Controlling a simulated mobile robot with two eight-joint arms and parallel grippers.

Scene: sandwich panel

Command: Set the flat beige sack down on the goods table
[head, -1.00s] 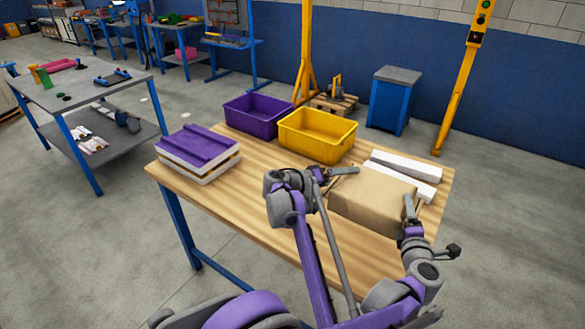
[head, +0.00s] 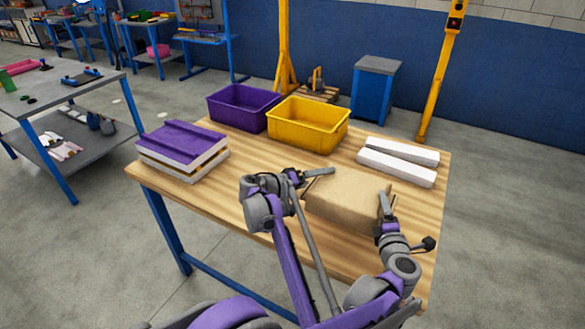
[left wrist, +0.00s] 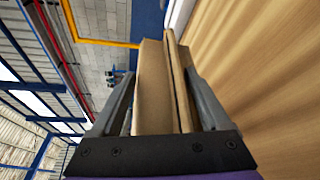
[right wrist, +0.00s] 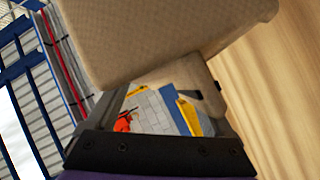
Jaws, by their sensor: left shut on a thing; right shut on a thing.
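The flat beige sack (head: 345,199) is over the front right part of the wooden goods table (head: 250,205), lying level between my grippers. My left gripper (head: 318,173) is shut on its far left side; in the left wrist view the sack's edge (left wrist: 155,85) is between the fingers. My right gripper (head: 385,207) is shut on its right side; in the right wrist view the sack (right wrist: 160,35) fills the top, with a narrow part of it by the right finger. I cannot tell whether its underside touches the tabletop.
Two white bars (head: 398,163) lie behind the sack. A yellow bin (head: 308,127) and a purple bin (head: 240,110) stand at the back. A purple-topped stack (head: 182,148) sits at the left. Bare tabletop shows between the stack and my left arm.

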